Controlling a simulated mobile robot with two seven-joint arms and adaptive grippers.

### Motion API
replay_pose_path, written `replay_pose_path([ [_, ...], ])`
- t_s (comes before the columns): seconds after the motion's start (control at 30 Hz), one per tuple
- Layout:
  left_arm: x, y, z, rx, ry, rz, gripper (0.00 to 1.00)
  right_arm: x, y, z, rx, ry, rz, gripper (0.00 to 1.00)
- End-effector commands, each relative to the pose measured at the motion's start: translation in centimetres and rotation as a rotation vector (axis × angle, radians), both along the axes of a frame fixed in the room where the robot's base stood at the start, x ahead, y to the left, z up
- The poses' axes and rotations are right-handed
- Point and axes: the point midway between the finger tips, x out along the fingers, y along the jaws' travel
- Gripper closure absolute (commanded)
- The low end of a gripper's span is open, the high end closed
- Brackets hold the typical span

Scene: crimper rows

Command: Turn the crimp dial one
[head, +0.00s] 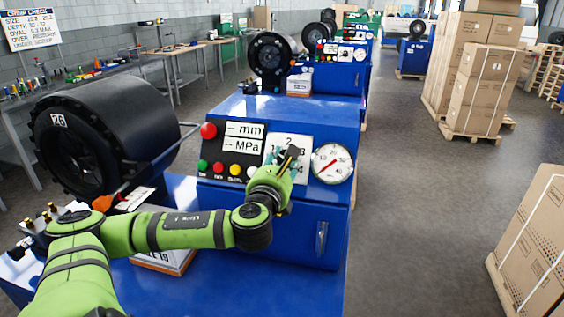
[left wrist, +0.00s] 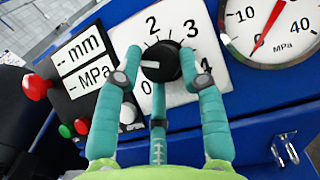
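The crimp dial is a black round knob (left wrist: 161,62) on a white plate (left wrist: 203,45) numbered 0, 2, 3 and 4 where it shows. Its white pointer mark faces left, between 0 and 2; the left finger hides the scale there. My left gripper (left wrist: 160,60) has its teal fingertips close on both sides of the knob and a third finger below it; they appear to touch it. In the head view my left gripper (head: 290,158) is at the plate (head: 275,146) and covers the knob. My right gripper is not in view.
A pressure gauge (head: 332,163) sits right of the plate, its red needle near the low end. A red button (head: 208,131), mm and MPa displays (head: 244,138) and small coloured buttons are left. The blue machine's door handle (head: 322,238) is below. Cardboard boxes (head: 530,245) stand right.

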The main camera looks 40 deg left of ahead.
Motion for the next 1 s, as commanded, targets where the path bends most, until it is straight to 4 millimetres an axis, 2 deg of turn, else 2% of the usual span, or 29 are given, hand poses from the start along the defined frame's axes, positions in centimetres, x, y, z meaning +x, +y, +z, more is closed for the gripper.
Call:
replay_pose_path([
  [0.33,0.1,-0.2,0.6,-0.005,-0.021,-0.001,0.93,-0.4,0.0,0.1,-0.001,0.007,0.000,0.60],
  [0.57,0.2,-0.3,0.9,-0.069,-0.059,0.045,0.93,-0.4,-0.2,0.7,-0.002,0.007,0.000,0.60],
  [1.0,0.5,-0.5,1.5,-0.344,-0.211,0.255,0.93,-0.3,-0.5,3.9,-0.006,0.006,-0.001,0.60],
])
